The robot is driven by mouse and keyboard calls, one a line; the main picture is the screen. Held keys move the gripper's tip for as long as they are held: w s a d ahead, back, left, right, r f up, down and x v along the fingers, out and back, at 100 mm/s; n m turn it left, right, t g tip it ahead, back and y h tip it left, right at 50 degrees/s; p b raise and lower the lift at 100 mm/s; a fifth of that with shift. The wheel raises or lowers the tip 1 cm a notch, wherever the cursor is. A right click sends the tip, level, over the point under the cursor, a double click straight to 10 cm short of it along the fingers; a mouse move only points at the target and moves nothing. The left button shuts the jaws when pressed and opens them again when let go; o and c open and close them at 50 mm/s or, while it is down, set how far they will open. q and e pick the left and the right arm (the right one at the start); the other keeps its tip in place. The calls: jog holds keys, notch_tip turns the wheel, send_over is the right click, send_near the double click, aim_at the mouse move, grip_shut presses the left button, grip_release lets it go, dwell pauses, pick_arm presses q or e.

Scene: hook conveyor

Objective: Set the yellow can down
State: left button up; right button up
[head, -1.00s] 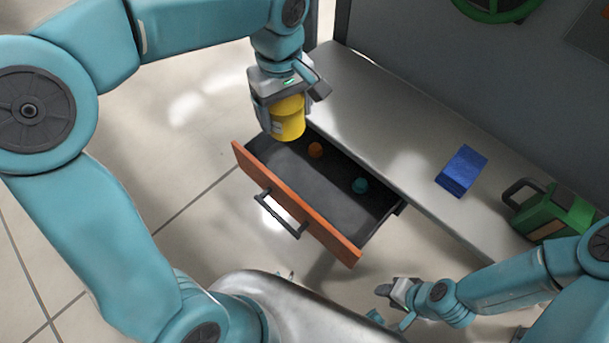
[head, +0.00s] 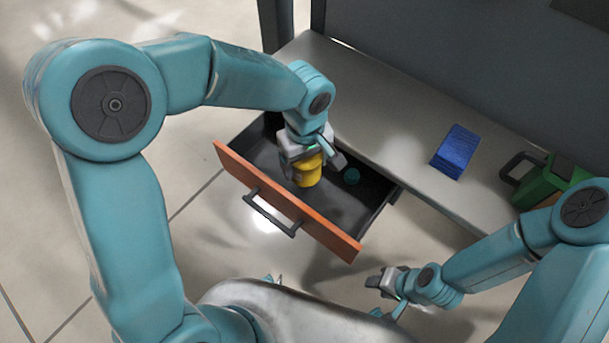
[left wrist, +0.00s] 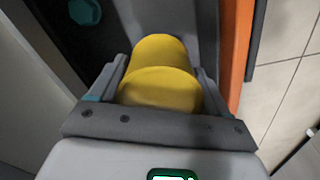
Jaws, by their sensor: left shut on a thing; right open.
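The yellow can (head: 309,173) is between the fingers of my left gripper (head: 306,170), which is shut on it. The can is inside the outline of the open drawer (head: 262,148), near its middle. In the left wrist view the can (left wrist: 160,80) fills the space between both fingers, with the dark drawer floor (left wrist: 103,42) beyond it. I cannot tell whether the can touches the drawer floor. My right gripper (head: 383,283) is open and empty at the lower right, away from the drawer.
A teal object (head: 352,176) lies in the drawer just right of the can; it also shows in the left wrist view (left wrist: 84,11). The drawer has an orange front (head: 330,236) and dark handle (head: 270,215). A blue block (head: 455,151) and a green object (head: 556,182) stand on the grey bench (head: 400,140).

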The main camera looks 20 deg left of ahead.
aim_at(304, 176)
pick_arm(q)
notch_tip(304, 176, down, 6)
jog(key=shift+a+b, duration=0.1)
jog(key=shift+b, duration=0.25)
jog(key=shift+r, duration=0.1)
jog(key=shift+f, duration=0.25)
jog(key=o, duration=1)
jog(key=shift+o, duration=0.2)
jog(key=shift+r, duration=0.1)
